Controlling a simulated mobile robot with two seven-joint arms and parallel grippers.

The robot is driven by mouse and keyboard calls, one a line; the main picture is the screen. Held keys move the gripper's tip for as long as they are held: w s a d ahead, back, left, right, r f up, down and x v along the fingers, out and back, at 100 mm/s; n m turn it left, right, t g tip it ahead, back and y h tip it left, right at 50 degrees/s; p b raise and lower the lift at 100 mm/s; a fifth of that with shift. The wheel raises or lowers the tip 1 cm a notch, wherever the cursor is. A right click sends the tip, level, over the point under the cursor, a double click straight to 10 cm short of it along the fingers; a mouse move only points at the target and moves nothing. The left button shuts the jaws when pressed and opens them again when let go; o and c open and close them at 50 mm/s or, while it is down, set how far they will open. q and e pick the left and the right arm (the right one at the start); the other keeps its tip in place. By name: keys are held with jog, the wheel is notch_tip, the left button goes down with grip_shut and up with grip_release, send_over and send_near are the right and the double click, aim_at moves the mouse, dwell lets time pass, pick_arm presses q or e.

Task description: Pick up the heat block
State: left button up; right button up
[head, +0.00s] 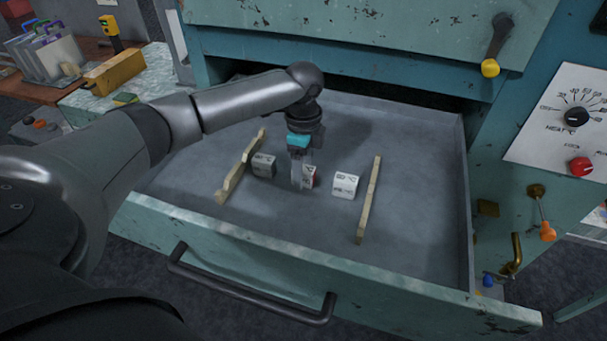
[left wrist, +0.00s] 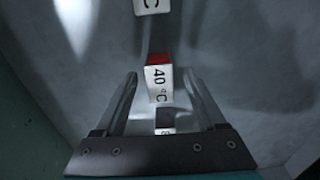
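In the left wrist view this block (left wrist: 158,82) has a red end and reads "40 °C". It shows between the two open fingers (left wrist: 162,80), with a gap visible on each side. Parts of the other blocks show at the top (left wrist: 151,5) and between the fingers lower down (left wrist: 164,131). My right gripper is not visible.
The drawer (head: 420,205) has bare floor to the right and front. The drawer's front wall (head: 310,265) stands near, with a dark handle (head: 245,288).

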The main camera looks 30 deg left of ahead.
pick_arm(q)
grip_shut()
dwell(0.4)
